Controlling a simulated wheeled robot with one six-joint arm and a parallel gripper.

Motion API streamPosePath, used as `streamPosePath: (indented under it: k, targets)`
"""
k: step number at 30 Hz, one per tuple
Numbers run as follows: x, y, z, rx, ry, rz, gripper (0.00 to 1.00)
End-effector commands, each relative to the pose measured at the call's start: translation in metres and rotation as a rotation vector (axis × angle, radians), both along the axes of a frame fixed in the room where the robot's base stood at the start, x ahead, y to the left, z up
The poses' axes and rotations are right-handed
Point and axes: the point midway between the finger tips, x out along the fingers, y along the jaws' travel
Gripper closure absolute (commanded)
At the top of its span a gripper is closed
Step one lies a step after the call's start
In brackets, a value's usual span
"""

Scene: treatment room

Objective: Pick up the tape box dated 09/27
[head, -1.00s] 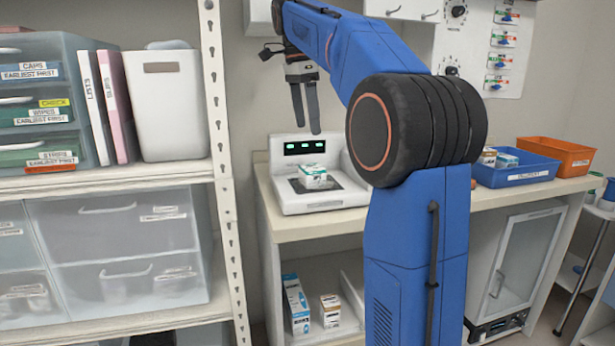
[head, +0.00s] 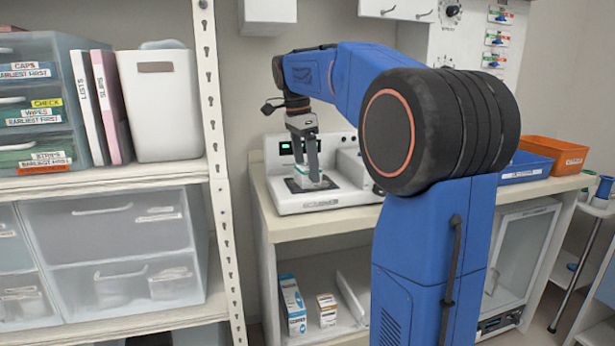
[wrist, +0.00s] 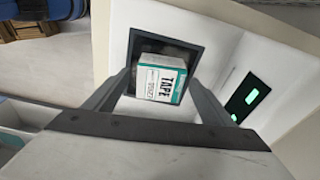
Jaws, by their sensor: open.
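A small white and green box marked TAPE (wrist: 162,79) sits on the dark plate of a white scale (head: 322,200). Its date is too small to read. In the head view the box (head: 312,182) is partly hidden by my fingers. My gripper (head: 306,170) points down over the scale with its fingers on either side of the box. In the wrist view the open fingers (wrist: 158,92) flank the box, with a gap visible on each side.
The scale's lit green display (head: 298,147) stands behind the plate. Blue (head: 525,168) and orange (head: 555,152) bins stand on the counter at right. A shelf unit with drawers (head: 110,245) stands at left. Boxes (head: 292,303) sit on the shelf below.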

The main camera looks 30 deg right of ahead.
Motion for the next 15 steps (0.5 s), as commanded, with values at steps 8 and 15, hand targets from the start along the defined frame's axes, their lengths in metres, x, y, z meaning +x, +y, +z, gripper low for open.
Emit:
streamPosePath:
  k: [8, 15]
  targets:
    - [-0.001, -0.003, -0.019, 0.000, 0.000, -0.001, 0.23]
    - [-0.001, -0.003, -0.019, 0.000, 0.000, -0.001, 0.38]
